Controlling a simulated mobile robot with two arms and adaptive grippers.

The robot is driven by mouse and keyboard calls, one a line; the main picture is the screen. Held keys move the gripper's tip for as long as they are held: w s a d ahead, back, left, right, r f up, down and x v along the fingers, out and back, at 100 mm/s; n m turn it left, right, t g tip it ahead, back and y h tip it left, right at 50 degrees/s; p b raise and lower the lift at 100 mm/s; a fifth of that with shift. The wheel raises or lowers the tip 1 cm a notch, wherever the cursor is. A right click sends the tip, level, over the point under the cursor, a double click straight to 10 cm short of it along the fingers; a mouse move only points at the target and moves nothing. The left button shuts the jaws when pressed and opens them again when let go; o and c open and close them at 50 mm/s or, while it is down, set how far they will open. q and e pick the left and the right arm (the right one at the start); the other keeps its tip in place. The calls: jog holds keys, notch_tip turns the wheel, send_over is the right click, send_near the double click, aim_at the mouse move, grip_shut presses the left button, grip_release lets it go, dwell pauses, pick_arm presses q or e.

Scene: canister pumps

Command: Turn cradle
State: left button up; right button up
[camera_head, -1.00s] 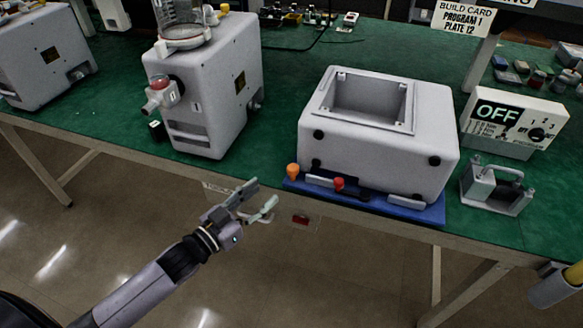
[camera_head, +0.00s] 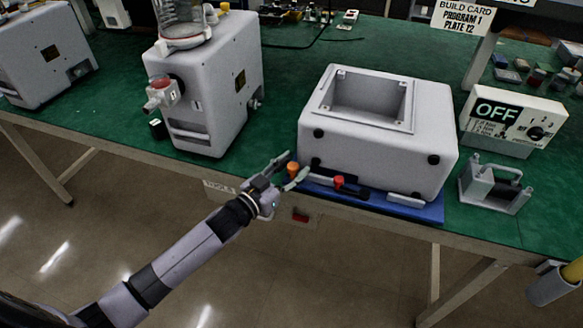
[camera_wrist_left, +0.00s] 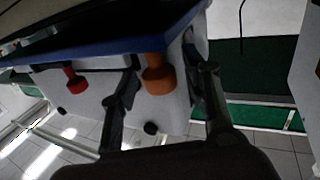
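The cradle is a blue plate (camera_head: 418,213) under a white box-shaped housing (camera_head: 375,140) with an open rectangular top, at the table's front edge. An orange knob (camera_head: 293,169) stands at its left front corner, and a red knob (camera_head: 339,182) stands further right on its front. My left gripper (camera_head: 288,168) is open at the orange knob. In the left wrist view the orange knob (camera_wrist_left: 158,78) lies between the two spread fingers, with gaps on both sides, and the red knob (camera_wrist_left: 75,82) is outside them.
A white canister pump (camera_head: 205,95) stands to the left on the green table. A grey handled fixture (camera_head: 495,187) and a control box marked OFF (camera_head: 513,120) stand to the right. Green mat is clear between the pump and the housing.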

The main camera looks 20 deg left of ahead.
pick_arm(q)
grip_shut()
dwell(0.3)
dwell(0.4)
